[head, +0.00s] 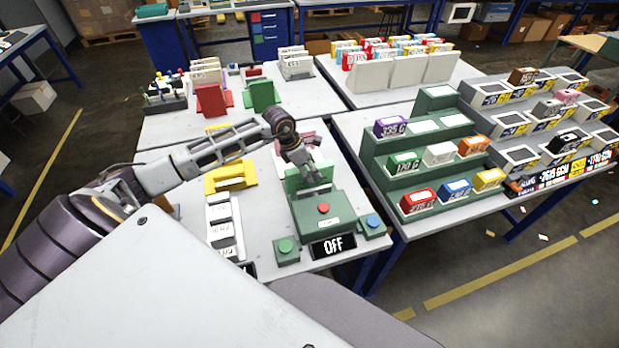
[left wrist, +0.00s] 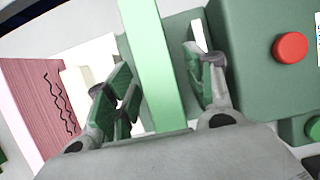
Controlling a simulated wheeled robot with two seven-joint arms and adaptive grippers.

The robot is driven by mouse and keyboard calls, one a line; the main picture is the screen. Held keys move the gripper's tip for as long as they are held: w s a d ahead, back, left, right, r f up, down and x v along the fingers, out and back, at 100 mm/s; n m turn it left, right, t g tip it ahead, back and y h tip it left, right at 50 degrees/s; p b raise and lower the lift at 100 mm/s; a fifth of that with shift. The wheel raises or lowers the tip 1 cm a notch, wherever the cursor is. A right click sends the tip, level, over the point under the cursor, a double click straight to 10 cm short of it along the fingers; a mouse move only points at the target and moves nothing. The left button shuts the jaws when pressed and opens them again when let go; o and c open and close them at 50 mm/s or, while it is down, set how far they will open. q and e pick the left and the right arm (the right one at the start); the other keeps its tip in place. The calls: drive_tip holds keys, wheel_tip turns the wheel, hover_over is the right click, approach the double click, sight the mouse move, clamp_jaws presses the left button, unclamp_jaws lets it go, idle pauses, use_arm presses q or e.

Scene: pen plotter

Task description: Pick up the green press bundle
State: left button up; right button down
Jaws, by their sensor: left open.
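My left gripper (head: 314,181) reaches down behind a green press box with a red button on the near table. In the left wrist view its fingers (left wrist: 160,92) are apart, one on each side of an upright light green slab (left wrist: 145,60). This slab appears to be the green press bundle, and it also shows in the head view (head: 292,183), partly hidden by the gripper. A gap shows beside the slab; I cannot tell whether either finger touches it. The press box (head: 318,208) stands close by and also shows in the wrist view (left wrist: 250,50). My right gripper is not in view.
A pink block with a wavy line (left wrist: 38,100) lies on the other side of the slab. A yellow frame (head: 231,178) and white label tiles (head: 221,215) are to the left. An "OFF" display (head: 333,246) and green and blue buttons stand in front. A stepped green rack (head: 375,160) is right.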

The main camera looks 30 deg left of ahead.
use_arm(q)
drive_tip(key=shift+c, duration=0.4)
clamp_jaws()
drive_tip(key=shift+r, duration=0.1)
